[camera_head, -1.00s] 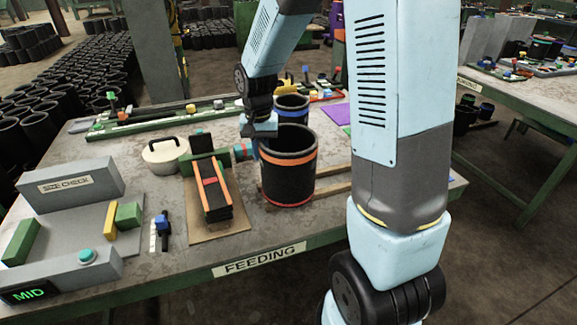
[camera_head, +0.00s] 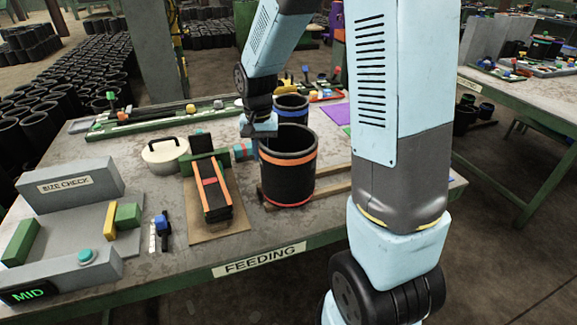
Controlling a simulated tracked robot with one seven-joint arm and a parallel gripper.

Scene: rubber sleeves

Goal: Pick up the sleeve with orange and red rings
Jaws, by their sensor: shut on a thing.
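The black sleeve with an orange ring near its top and a red ring at its bottom (camera_head: 288,178) stands upright over the wooden rails on the feeding table. My gripper (camera_head: 262,140) reaches down at its left rim and is shut on the sleeve wall there. The fingertips are partly hidden by the rim. A second black sleeve with a blue ring (camera_head: 291,108) stands just behind it, partly hidden by the first. I cannot tell clearly whether the orange and red sleeve still touches the rails.
A black device with a red mark (camera_head: 212,190) stands close on the left, a lidded pot (camera_head: 164,155) behind it. A grey size check fixture (camera_head: 70,185) is at the far left. Wooden rails (camera_head: 333,183) run under the sleeve. My arm hides part of the table's right side.

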